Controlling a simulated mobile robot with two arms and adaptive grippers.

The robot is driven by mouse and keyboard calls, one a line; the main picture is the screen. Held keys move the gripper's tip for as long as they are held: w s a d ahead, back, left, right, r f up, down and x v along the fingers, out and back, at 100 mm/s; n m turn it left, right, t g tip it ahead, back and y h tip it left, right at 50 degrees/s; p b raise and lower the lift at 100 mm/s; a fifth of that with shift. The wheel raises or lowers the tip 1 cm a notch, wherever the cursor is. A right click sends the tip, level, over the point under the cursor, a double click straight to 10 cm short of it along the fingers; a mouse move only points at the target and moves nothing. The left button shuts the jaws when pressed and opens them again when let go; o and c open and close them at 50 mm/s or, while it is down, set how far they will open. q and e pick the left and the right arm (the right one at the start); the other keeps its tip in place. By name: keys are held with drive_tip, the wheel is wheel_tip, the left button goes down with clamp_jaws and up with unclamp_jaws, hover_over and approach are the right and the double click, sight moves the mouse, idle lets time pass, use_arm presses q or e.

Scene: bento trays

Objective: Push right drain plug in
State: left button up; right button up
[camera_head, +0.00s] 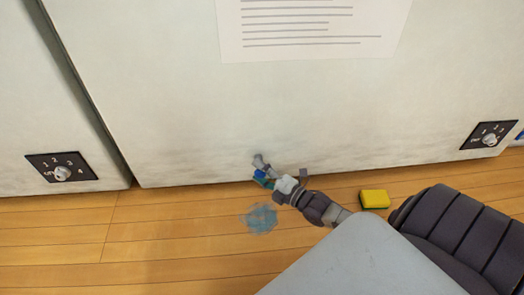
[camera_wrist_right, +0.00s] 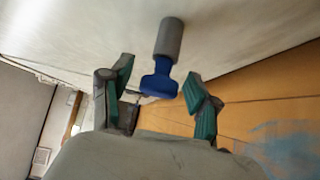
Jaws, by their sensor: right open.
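The blue drain plug (camera_wrist_right: 158,80) sits at the mouth of a short grey drain pipe (camera_wrist_right: 170,38) in the right wrist view. Its flared head and a length of blue stem show outside the pipe. In the head view the plug (camera_head: 261,175) and pipe (camera_head: 261,162) are small, low on the pale front panel. My right gripper (camera_wrist_right: 159,72) is open, with one green-padded finger on each side of the plug. I see a gap between each finger and the plug. It also shows in the head view (camera_head: 272,181). My left gripper is not in view.
A blue wet patch (camera_head: 260,218) lies on the wooden floor below the plug. A yellow sponge (camera_head: 374,199) lies right of my gripper. Dial panels sit at left (camera_head: 42,163) and right (camera_head: 477,133). A paper notice (camera_head: 310,28) is higher on the panel. The left floor is clear.

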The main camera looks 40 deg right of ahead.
drive_tip(key=v, duration=1.2)
